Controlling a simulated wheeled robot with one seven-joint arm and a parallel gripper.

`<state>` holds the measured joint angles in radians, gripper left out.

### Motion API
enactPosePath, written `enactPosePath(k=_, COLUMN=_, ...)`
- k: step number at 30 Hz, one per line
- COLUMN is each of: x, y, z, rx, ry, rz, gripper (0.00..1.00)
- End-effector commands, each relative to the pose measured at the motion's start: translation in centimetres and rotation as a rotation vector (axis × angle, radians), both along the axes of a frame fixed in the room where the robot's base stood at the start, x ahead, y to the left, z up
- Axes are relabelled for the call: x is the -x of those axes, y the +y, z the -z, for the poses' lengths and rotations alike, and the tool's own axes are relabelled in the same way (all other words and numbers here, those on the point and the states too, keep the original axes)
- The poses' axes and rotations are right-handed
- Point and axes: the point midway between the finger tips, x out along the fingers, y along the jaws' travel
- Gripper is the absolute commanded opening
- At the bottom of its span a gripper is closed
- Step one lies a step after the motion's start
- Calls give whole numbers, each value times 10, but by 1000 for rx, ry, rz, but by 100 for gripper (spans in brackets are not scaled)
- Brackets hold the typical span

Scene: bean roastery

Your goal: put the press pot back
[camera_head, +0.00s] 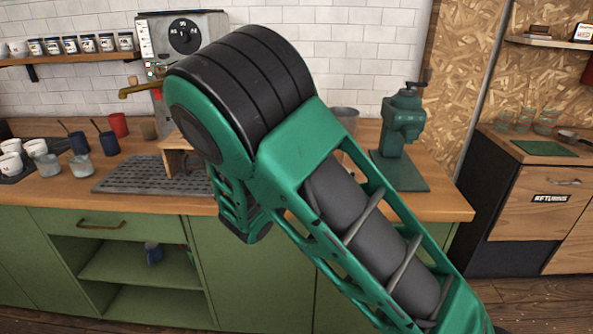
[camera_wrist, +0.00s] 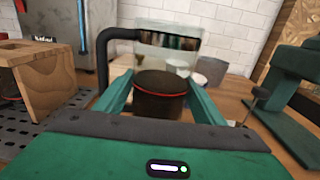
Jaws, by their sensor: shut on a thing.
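The press pot (camera_wrist: 160,95) is in the wrist view, a clear glass cylinder with a black handle on its left, dark contents low down and a red line around it. It looks upright. My gripper (camera_wrist: 160,84) has one green finger on each side of the pot and is shut on it. I cannot tell whether the pot's base touches the wooden counter (camera_head: 140,200). In the head view my arm hides both the pot and the gripper.
A wooden stand (camera_wrist: 50,55) and a dark perforated mat (camera_head: 150,177) are left of the pot. Cups and glasses (camera_head: 78,164) crowd the counter's left. A side cabinet (camera_head: 540,200) reads "RETURNS".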

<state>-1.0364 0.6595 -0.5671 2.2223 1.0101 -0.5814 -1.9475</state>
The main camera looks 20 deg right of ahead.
Motion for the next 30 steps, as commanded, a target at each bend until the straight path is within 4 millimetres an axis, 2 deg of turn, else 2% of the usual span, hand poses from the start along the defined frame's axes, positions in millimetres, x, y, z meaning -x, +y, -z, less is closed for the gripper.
enactPosePath(k=1, x=-2, y=-12, z=6, rx=4, ry=0, rz=5, gripper=13)
enactPosePath(k=6, x=-8, y=-41, z=23, rx=3, ry=-1, rz=4, gripper=13)
enactPosePath(k=12, x=-12, y=-60, z=35, rx=2, ry=-2, rz=2, gripper=13)
enactPosePath(k=17, x=-13, y=-62, z=40, rx=1, ry=-2, rz=1, gripper=13)
enactPosePath(k=25, x=-13, y=-62, z=67, rx=3, ry=0, rz=1, gripper=13)
enactPosePath(k=30, x=-13, y=-62, z=76, rx=1, ry=-1, rz=1, gripper=13)
